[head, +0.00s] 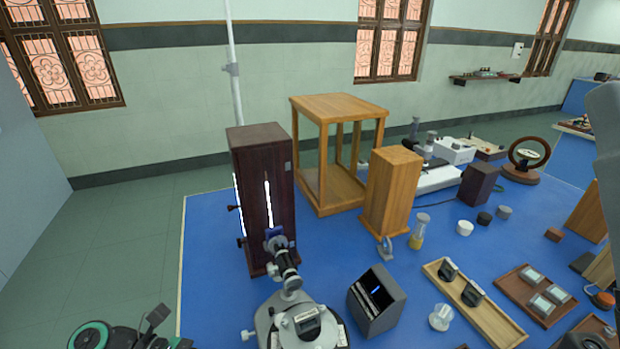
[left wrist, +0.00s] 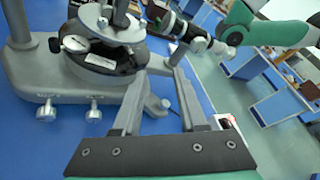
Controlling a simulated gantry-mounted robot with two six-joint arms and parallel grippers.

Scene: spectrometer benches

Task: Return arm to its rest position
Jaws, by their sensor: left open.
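My left gripper (left wrist: 160,78) is open, with its two grey fingers spread and nothing seen between them. In the left wrist view, the grey spectrometer (left wrist: 40,75) with its round table and levelling knobs stands just beyond and to the left of the fingers. In the head view, the spectrometer (head: 293,310) is at the bottom centre, partly cut off by the frame edge. Black and green parts of my left arm show at the bottom left of the head view, beside the blue bench (head: 210,290). My right gripper cannot be made out.
A dark lamp housing (head: 258,190) with a bright slit stands behind the spectrometer. A wooden frame (head: 340,107), wooden box (head: 392,190), dark slanted box (head: 378,300) and wooden tray (head: 500,322) stand to the right. Floor (head: 110,235) left of the bench is clear.

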